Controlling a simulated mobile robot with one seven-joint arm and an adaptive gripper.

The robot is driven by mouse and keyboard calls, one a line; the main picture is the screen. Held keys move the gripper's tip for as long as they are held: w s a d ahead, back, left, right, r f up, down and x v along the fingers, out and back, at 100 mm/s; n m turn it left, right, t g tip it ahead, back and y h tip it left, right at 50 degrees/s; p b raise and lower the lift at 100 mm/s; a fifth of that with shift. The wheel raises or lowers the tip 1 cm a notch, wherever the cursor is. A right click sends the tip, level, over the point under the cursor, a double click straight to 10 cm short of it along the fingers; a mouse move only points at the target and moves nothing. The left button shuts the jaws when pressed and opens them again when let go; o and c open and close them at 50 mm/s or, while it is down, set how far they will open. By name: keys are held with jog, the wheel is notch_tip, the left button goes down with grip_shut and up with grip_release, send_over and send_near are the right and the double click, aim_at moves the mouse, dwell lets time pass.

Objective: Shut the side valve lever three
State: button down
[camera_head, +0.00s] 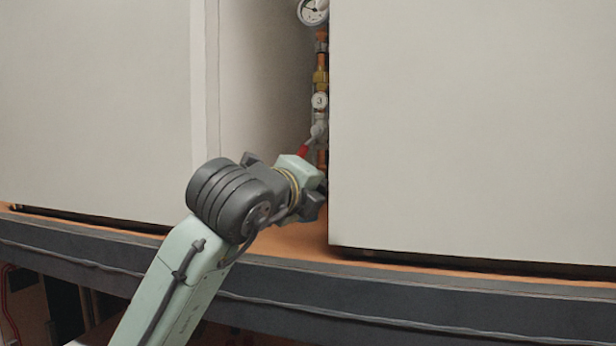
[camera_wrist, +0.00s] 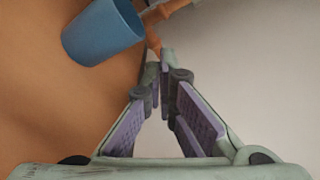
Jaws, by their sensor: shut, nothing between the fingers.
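The side valve with the round tag "3" (camera_head: 319,101) is on a vertical copper and brass pipe in the gap between two pale cabinets. Its red lever (camera_head: 304,151) slants down and left from the silver valve body (camera_head: 319,130), and its lower part is close to or behind my wrist. My gripper (camera_wrist: 165,68) is shut and empty in the wrist view, its fingertips meeting near a copper pipe (camera_wrist: 153,35). In the head view my wrist hides the fingers. I cannot tell whether they touch the pipe or lever; no red lever shows in the wrist view.
Pale cabinets stand left (camera_head: 95,110) and right (camera_head: 470,130) of the narrow gap. A pressure gauge (camera_head: 313,10) sits above the valve. A blue cup-shaped part (camera_wrist: 103,32) is beside the pipe. The orange-brown shelf (camera_head: 300,238) has a dark front edge (camera_head: 400,308).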

aim_at(305, 149)
jog(key=p+x, duration=0.1)
jog(key=x, duration=0.2)
jog(key=shift+w+d+r, duration=0.15)
jog(key=shift+w+d, duration=0.05)
jog(key=shift+w, duration=0.15)
jog(key=a, duration=0.1)
jog(key=a+r+p, duration=0.1)
jog(key=a, duration=0.1)
jog(key=shift+w+r+p, duration=0.1)
jog(key=shift+r+p, duration=0.2)
jog(key=shift+p, duration=0.1)
jog(key=shift+w+a, duration=0.1)
jog(key=shift+a, duration=0.2)
jog(key=shift+s+r, duration=0.1)
jog(key=shift+s, duration=0.15)
